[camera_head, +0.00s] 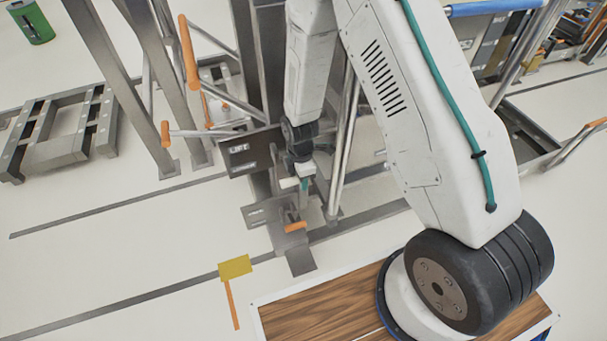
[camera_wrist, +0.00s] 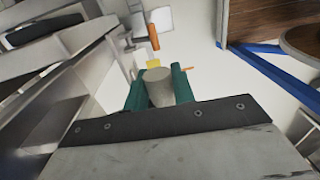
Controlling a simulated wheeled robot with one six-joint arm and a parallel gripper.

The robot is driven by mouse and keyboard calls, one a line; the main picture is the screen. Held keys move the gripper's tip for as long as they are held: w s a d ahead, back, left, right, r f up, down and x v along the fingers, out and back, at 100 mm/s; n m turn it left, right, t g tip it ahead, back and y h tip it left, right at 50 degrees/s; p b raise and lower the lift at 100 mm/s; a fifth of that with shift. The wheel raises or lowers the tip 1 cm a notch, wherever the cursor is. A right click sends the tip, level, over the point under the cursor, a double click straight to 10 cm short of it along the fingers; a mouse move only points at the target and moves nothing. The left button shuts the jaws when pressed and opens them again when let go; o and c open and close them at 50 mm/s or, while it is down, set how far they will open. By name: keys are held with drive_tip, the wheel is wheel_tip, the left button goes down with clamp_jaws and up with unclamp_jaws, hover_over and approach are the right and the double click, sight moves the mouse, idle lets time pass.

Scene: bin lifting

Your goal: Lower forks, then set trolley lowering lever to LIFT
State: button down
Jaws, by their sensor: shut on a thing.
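A dark plate marked LIFT (camera_head: 245,152) is at the trolley mast, left of my wrist. A lower plate (camera_head: 262,214) has lettering too small to read. My gripper (camera_head: 304,184) has teal fingers and is beside the mast, right of the LIFT plate. In the wrist view my gripper (camera_wrist: 158,88) is shut on a pale grey cylindrical piece (camera_wrist: 158,86); I cannot tell whether it is part of the lowering lever. An orange handle (camera_head: 296,226) is just below my gripper; an orange handle also shows in the wrist view (camera_wrist: 153,37). The forks cannot be clearly made out.
Further orange handles stand at the left, one upright (camera_head: 189,55) and one lower (camera_head: 165,133). A yellow plate on an orange stick (camera_head: 235,268) is in front. A grey rack (camera_head: 62,130) lies at the far left. Open pale floor lies between them.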

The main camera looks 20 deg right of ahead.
drive_tip(key=shift+w+a+f, duration=0.15)
drive_tip(key=shift+w+f, duration=0.1)
drive_tip(key=shift+f, duration=0.2)
drive_tip(key=shift+w+a+f, duration=0.1)
drive_tip(key=shift+w+f, duration=0.15)
drive_tip(key=shift+f, duration=0.2)
drive_tip(key=shift+w+d, duration=0.1)
drive_tip(key=c, duration=1.2)
unclamp_jaws()
drive_tip(key=shift+d, duration=0.15)
wheel_tip(320, 180, up, 8)
drive_tip(key=shift+w, duration=0.15)
drive_tip(key=shift+f, duration=0.15)
